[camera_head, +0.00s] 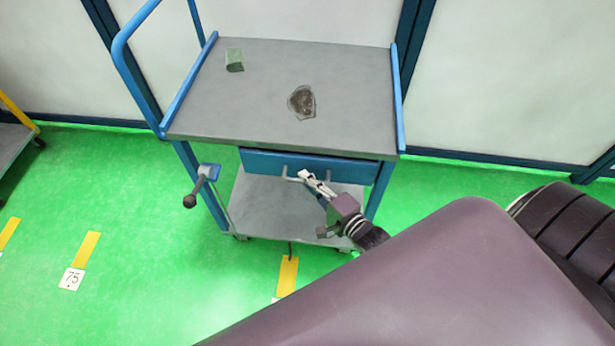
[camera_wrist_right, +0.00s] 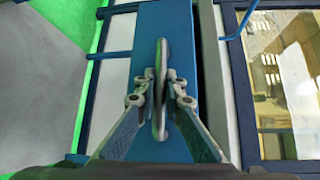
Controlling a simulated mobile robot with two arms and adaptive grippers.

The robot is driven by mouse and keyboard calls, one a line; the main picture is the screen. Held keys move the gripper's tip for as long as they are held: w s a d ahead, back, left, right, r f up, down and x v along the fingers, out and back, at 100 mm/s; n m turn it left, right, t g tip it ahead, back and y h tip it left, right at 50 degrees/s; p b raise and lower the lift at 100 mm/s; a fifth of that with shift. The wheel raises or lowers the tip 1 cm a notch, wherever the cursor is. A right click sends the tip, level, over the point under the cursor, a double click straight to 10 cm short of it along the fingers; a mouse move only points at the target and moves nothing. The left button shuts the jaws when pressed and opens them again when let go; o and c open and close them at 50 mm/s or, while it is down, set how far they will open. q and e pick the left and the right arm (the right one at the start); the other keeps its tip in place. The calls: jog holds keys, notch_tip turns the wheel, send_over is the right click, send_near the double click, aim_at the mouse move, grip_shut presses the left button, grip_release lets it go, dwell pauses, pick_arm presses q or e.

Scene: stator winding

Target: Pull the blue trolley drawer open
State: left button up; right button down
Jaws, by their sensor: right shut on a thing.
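The blue trolley drawer (camera_head: 262,161) sits under the grey top of the trolley (camera_head: 250,85). Its front looks close to the trolley's front edge; I cannot tell whether it is slightly out. It has a grey bar handle (camera_head: 291,172). My right gripper (camera_head: 309,177) reaches up from the lower right and is shut on the handle. In the right wrist view the handle (camera_wrist_right: 160,65) runs between the two fingers of my right gripper (camera_wrist_right: 160,92), in front of the blue drawer face (camera_wrist_right: 146,28). My left gripper is not in view.
A green block (camera_head: 234,60) and a dark flat piece (camera_head: 301,102) lie on the trolley top. A dark knob on a bracket (camera_head: 190,201) sticks out at the trolley's left leg. The lower shelf (camera_head: 255,205) is below the drawer. Green floor in front is mostly clear.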

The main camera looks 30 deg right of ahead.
jog(key=s+a+p, duration=0.1)
jog(key=s+a, duration=0.6)
jog(key=s, duration=0.2)
jog(key=s+a+p, duration=0.2)
jog(key=s+a, duration=0.5)
jog(key=s, duration=0.3)
jog(key=shift+s, duration=0.2)
jog(key=c, duration=2)
grip_release()
jog(key=v, duration=1.2)
